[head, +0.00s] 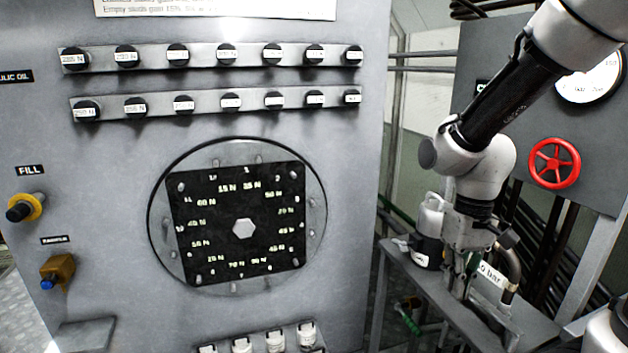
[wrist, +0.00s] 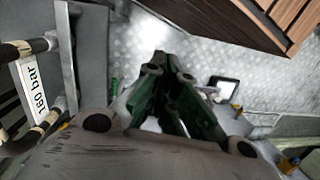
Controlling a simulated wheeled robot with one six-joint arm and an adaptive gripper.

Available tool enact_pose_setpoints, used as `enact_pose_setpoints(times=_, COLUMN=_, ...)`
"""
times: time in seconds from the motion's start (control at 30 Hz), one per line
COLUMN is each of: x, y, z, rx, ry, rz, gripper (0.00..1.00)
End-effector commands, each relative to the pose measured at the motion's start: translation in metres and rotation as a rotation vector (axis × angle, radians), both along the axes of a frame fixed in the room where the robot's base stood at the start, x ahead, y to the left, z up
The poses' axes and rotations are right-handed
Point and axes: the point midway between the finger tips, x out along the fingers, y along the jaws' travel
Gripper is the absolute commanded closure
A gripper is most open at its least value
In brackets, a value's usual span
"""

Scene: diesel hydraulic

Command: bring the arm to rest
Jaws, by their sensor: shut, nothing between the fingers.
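My arm comes in from the upper right of the head view and bends down at a grey joint. My gripper (head: 462,282) hangs below it, pointing down, in front of a grey shelf (head: 425,283). In the wrist view my gripper (wrist: 163,65) shows its dark green fingers drawn together at the tips, with nothing held between them. Below the fingertips is a bright patterned metal floor (wrist: 205,55). I cannot tell in the head view whether the gripper touches the shelf.
A grey cabinet (head: 350,170) with a square black dial plate (head: 215,225) stands left. A red handwheel (head: 554,163) and a round gauge (head: 590,80) are right. A white container (head: 430,222) stands beside the gripper. A "160 bar" label (wrist: 28,98) and pipes are close left in the wrist view.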

Motion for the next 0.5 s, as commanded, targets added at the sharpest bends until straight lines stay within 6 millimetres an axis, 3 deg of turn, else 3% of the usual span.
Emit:
enact_pose_setpoints(times=0.03, x=-0.009, y=-0.015, z=0.021, rx=-0.012, ry=-0.038, rz=-0.03, gripper=1.0)
enact_pose_setpoints(times=0.2, x=-0.039, y=-0.058, z=0.073, rx=-0.051, ry=-0.192, rz=-0.085, gripper=1.0)
enact_pose_setpoints(times=0.5, x=-0.065, y=-0.09, z=0.131, rx=-0.042, ry=-0.48, rz=-0.198, gripper=1.0)
